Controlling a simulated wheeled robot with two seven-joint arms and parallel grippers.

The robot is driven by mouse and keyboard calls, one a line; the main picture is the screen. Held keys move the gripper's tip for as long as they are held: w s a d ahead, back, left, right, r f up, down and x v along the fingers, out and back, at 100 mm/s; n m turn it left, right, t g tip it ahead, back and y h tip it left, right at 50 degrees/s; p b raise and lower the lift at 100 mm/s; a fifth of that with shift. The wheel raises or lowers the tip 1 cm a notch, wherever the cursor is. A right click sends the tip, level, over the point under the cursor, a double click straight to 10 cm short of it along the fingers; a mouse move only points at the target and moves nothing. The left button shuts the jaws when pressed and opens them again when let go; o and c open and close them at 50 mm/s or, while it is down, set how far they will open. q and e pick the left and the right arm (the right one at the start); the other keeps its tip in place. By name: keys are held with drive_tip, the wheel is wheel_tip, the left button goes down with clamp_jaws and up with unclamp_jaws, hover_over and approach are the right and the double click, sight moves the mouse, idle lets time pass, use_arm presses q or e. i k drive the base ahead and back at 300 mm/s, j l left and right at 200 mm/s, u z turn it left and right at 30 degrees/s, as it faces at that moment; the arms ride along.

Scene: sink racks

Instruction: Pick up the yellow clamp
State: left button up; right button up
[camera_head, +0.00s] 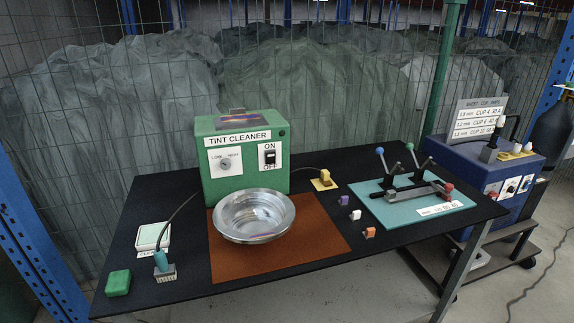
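A small yellow clamp (325,178) is on the black table, right of the green tint cleaner box (240,190). A dark cable runs from the box side to it. A yellow-edged patch shows under it. Neither of my grippers is in view.
A metal bowl (254,215) is on a brown mat (300,260) in front of the box. Purple (344,200), white (355,215) and orange (370,232) pieces lie near. A teal board (390,215) carries levers at right. A brush-like tool (162,265) and green block (118,283) are at left.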

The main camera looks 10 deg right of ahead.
sight(324, 178)
drive_tip(key=i+l+u, duration=0.35)
drive_tip(key=l+u, duration=0.15)
drive_tip(key=l, duration=0.2)
drive_tip(key=i+l+u, duration=0.1)
drive_tip(key=l+u, duration=0.15)
drive_tip(key=i+l+u, duration=0.1)
drive_tip(key=l+u, duration=0.15)
drive_tip(key=l, duration=0.25)
drive_tip(key=l+u, duration=0.25)
drive_tip(key=l, duration=0.2)
drive_tip(key=i, duration=0.05)
